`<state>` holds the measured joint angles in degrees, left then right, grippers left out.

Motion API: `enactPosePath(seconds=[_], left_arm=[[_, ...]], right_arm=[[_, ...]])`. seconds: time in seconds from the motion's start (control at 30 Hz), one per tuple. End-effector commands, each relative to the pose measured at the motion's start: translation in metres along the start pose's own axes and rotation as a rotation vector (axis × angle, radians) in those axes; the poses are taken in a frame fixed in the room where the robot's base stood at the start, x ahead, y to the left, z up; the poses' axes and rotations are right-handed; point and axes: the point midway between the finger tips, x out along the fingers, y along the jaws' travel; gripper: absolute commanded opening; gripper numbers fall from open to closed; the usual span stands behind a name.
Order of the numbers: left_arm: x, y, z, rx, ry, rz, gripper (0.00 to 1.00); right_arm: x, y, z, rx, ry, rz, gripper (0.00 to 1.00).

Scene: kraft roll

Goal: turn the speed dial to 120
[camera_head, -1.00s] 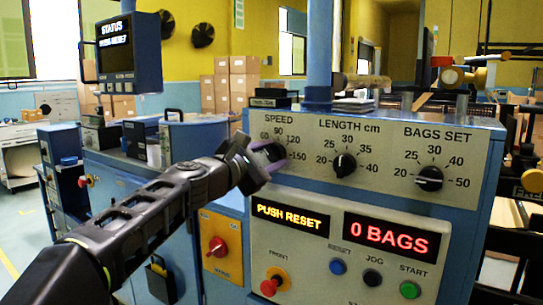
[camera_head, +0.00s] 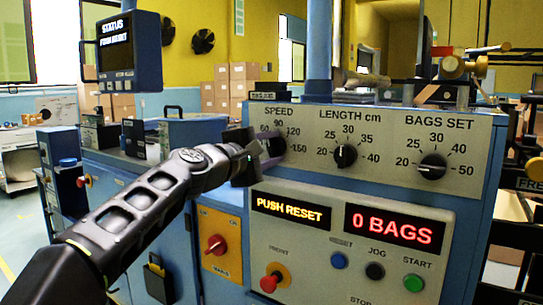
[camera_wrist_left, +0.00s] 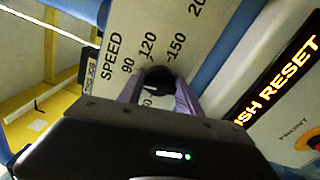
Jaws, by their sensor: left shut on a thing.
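The speed dial (camera_head: 277,146) is a black knob at the upper left of the grey control panel (camera_head: 395,160), under the word SPEED. Marks 60, 90, 120 and 150 stand around it. My left gripper (camera_head: 268,152) reaches it from the left and covers part of it. In the left wrist view, the left gripper's two purple-grey fingers (camera_wrist_left: 158,92) are on either side of the black speed dial (camera_wrist_left: 158,76), shut on it. The 90, 120 and 150 marks show beyond the dial. The pointer cannot be made out. My right gripper is not in view.
The length dial (camera_head: 344,155) and the bags set dial (camera_head: 432,166) are to the right. Below are the PUSH RESET display (camera_head: 290,210), the 0 BAGS display (camera_head: 394,229) and several buttons, including a red knob (camera_head: 270,282).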

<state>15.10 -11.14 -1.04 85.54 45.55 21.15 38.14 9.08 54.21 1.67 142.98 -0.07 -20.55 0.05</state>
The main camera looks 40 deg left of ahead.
Motion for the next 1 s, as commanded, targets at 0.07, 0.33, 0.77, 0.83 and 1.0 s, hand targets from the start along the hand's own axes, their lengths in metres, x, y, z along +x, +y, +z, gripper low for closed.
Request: enactPosePath(seconds=[0.07, 0.33, 0.77, 0.83, 1.0], left_arm=[[0.001, -0.004, 0.0, 0.072, -0.001, -0.001, 0.01], [0.001, -0.006, 0.0, 0.329, -0.003, -0.001, 0.01], [0.001, -0.007, -0.001, 0.728, -0.004, -0.002, 0.01], [0.001, -0.007, -0.001, 0.785, -0.004, -0.002, 0.01], [0.001, -0.007, -0.001, 0.894, -0.004, -0.004, 0.01]], right_arm=[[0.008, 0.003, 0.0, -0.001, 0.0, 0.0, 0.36], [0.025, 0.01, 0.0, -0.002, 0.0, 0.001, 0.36], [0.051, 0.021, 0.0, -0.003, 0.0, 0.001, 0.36], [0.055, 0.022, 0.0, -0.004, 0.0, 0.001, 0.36], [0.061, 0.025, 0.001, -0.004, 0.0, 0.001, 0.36]])
